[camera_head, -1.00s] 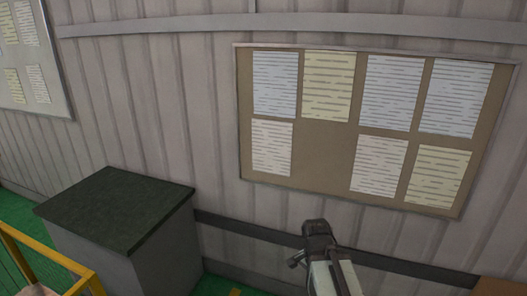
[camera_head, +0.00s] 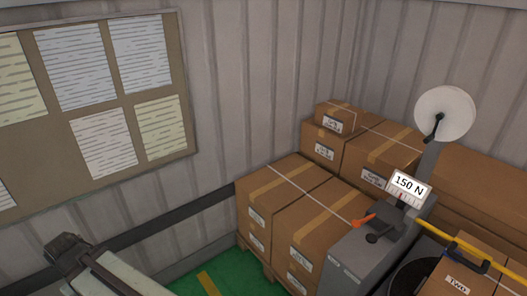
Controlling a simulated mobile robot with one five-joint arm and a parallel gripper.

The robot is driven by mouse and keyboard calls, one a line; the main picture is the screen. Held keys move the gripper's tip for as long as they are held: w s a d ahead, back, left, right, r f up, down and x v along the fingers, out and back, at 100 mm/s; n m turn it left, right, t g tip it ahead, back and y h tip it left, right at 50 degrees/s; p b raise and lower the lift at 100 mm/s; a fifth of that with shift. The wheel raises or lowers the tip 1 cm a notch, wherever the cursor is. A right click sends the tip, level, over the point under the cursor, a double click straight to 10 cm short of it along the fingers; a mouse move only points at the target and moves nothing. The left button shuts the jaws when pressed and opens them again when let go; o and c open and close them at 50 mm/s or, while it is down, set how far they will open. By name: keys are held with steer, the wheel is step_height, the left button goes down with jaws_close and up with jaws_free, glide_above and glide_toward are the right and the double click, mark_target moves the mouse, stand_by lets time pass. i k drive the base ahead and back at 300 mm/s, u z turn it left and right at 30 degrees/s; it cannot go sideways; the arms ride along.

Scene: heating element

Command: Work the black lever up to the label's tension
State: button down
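A grey machine (camera_head: 350,258) stands at the lower right. On its top is a small white sign (camera_head: 408,187) reading "150 N", with a red mark below the text. A short black lever (camera_head: 376,238) with a rounded end sticks out below the sign, beside an orange lever (camera_head: 363,220). A white reel (camera_head: 445,112) on a post behind carries a black crank (camera_head: 434,128). My gripper (camera_head: 68,250) is at the lower left, far from the machine and touching nothing visible. Its fingers are too unclear to tell open from shut.
Strapped cardboard boxes (camera_head: 292,205) are stacked on a pallet left of and behind the machine. A yellow bar (camera_head: 455,242) and more boxes (camera_head: 462,278) are at the right. A notice board (camera_head: 180,120) hangs on the wall. Some green floor (camera_head: 225,277) shows clear at bottom middle.

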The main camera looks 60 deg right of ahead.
mark_target(372, 239)
steer(key=k, duration=0.95)
steer(key=u, duration=1.3)
steer(key=i, duration=1.6)
steer(key=z, duration=4.7)
steer(key=i, duration=0.95)
steer(key=z, duration=0.05)
